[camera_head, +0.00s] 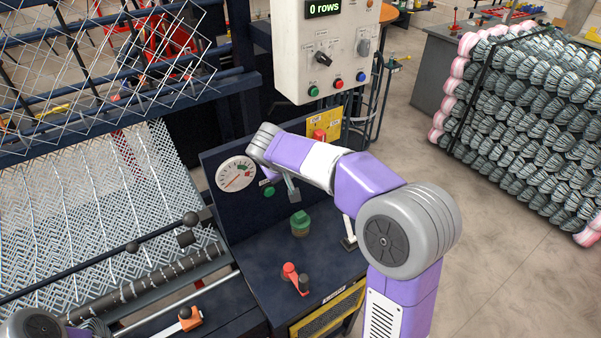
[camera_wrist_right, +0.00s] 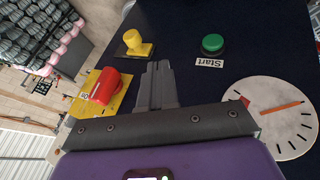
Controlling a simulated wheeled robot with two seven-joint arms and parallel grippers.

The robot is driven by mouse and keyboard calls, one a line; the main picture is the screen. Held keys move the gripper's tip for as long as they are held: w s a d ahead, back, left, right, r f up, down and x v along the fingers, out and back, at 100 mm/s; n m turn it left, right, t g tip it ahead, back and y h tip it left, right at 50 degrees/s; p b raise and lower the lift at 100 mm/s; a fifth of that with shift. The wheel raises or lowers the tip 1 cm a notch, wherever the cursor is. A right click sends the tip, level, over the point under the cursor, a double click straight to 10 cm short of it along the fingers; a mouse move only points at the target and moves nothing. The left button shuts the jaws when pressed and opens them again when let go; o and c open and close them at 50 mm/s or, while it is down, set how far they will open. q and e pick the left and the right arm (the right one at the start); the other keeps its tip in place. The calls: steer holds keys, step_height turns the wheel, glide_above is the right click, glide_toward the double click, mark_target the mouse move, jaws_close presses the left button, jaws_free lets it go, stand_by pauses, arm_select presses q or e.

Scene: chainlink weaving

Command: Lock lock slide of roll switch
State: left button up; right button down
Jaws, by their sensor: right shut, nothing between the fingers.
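A red rotary handle (camera_wrist_right: 103,86) sits on a yellow plate (camera_wrist_right: 86,104) with a partly covered label; I take it for the roll switch. It also shows in the head view as a red part (camera_head: 318,135) on a yellow plate (camera_head: 329,121), beyond my arm. A yellow knob (camera_wrist_right: 137,43) on a dark base stands beside it; I cannot tell whether it is the lock slide. My right gripper (camera_wrist_right: 157,66) is shut and empty, its tips between the red handle and the green Start button. In the head view its fingers (camera_head: 291,190) show before the dark panel.
The Start button (camera_wrist_right: 213,44) and a round gauge (camera_wrist_right: 268,118) are on the same panel. A green knob (camera_head: 300,223) and a red lever (camera_head: 294,278) stand on the console below. The control box (camera_head: 312,55) hangs above. Mesh rolls (camera_head: 530,120) are stacked right.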

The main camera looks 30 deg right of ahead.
arm_select(q)
steer(key=shift+r+p, duration=0.65)
arm_select(e)
steer(key=w+d+f, duration=0.4)
steer(key=d+f, duration=0.3)
steer(key=f, duration=0.1)
steer(key=shift+d+f, duration=0.15)
steer(key=shift+d, duration=0.15)
steer(key=shift+w, duration=0.1)
